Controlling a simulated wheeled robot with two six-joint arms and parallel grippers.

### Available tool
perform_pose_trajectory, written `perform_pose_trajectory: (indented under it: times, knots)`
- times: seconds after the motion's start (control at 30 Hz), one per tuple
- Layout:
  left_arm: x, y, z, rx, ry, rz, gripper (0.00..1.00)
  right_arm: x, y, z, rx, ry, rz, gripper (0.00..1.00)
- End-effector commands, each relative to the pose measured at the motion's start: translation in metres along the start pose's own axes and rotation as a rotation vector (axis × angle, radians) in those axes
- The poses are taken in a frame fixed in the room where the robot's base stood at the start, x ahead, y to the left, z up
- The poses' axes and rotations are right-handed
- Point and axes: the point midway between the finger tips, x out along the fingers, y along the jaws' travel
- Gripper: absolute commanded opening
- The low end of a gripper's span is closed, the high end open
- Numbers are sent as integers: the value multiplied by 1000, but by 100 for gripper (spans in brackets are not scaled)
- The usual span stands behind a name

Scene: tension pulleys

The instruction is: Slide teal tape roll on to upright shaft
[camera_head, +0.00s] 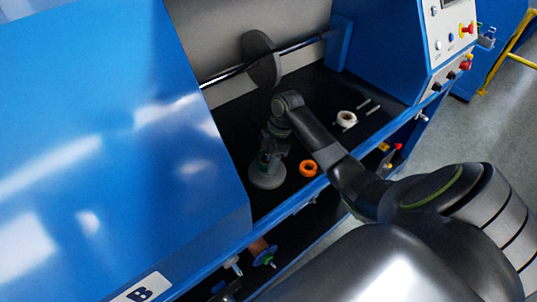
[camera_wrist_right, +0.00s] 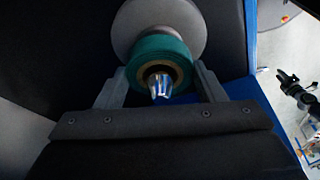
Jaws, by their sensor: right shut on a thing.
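The teal tape roll (camera_wrist_right: 178,53) sits between the two fingers of my right gripper (camera_wrist_right: 160,72), which is shut on it. The silver tip of the upright shaft (camera_wrist_right: 160,86) shows through the roll's tan core, so the roll is around the shaft's end. A round grey base (camera_wrist_right: 133,25) lies behind the roll; whether they touch is unclear. In the head view, my right gripper (camera_head: 268,158) points down over the grey base (camera_head: 268,178), and mostly hides the roll and shaft. My left gripper is not in view.
An orange ring (camera_head: 308,168) lies right of the base, with a white roll (camera_head: 346,118) farther right beside thin pegs. A horizontal rod (camera_head: 222,76) with a large dark disc (camera_head: 262,60) crosses behind. A blue panel (camera_head: 110,120) closes off the left.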

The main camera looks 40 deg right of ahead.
Motion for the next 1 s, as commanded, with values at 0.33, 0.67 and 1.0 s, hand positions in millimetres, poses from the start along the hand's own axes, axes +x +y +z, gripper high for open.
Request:
perform_pose_trajectory:
  times: [0.33,0.67,1.0]
  knots:
    - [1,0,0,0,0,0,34,2,0,1,1,0,0,39]
    - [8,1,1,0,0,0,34,13,0,4,1,1,0,39]
    - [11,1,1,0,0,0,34,20,0,6,1,1,0,39]
